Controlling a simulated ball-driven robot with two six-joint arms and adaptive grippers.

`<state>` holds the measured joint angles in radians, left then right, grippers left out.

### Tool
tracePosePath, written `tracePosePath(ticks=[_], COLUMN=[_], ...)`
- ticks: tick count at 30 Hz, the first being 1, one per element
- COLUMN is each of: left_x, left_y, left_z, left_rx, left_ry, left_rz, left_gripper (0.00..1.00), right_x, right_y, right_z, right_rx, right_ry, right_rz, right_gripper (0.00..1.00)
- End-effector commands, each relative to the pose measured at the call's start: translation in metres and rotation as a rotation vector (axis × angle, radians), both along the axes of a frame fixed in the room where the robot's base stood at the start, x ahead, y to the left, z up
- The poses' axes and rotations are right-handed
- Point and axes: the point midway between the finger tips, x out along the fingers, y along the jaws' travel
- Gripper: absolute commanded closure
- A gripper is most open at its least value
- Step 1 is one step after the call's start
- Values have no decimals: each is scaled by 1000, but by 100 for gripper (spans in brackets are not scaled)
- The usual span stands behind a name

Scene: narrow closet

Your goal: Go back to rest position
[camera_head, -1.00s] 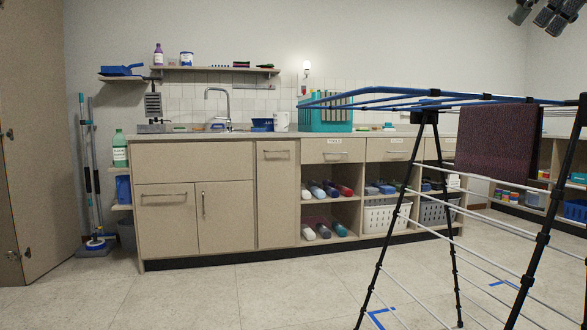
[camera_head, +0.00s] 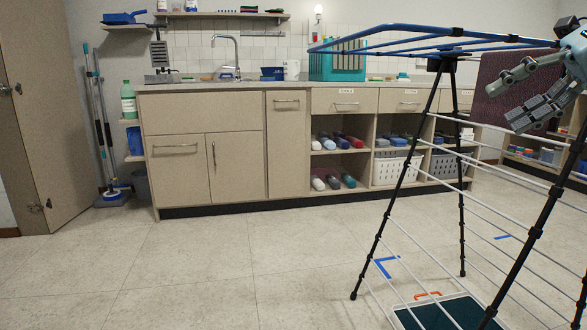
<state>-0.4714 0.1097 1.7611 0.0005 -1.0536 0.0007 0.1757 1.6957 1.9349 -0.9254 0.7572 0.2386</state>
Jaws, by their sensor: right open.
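My right gripper (camera_head: 499,104) is at the upper right of the head view, its two grey fingers spread and pointing left. Nothing is between them. It shows in front of the maroon cloth (camera_head: 493,74), which hangs over the drying rack (camera_head: 440,43); I cannot tell how much space lies between gripper and cloth. The cloth's right part is hidden behind my gripper. My left gripper is not in view.
The blue-topped rack with black legs fills the right side. A dark green tray (camera_head: 440,314) and an orange handle (camera_head: 428,295) are low by the rack. A counter (camera_head: 230,88) runs along the back wall. The tiled floor at left and centre is clear.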

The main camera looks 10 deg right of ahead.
Motion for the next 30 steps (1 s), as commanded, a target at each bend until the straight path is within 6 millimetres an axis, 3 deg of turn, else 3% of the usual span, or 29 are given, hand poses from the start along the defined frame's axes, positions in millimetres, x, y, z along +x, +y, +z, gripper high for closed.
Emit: tracePosePath(ticks=[1,8,16,23,30], left_x=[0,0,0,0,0], left_y=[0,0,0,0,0], left_z=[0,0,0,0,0], left_rx=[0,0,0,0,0], left_ry=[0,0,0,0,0], left_rz=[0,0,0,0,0], left_gripper=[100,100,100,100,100], right_x=[1,7,-4,-49,-123], right_y=[7,24,11,-7,-3], right_z=[-21,-97,-202,-310,-412], right_rx=[101,542,988,1227,1312], right_ry=[16,63,135,232,362], right_rz=[-26,-240,-692,-1177,-1643], right_gripper=[43,43,43,43,43])
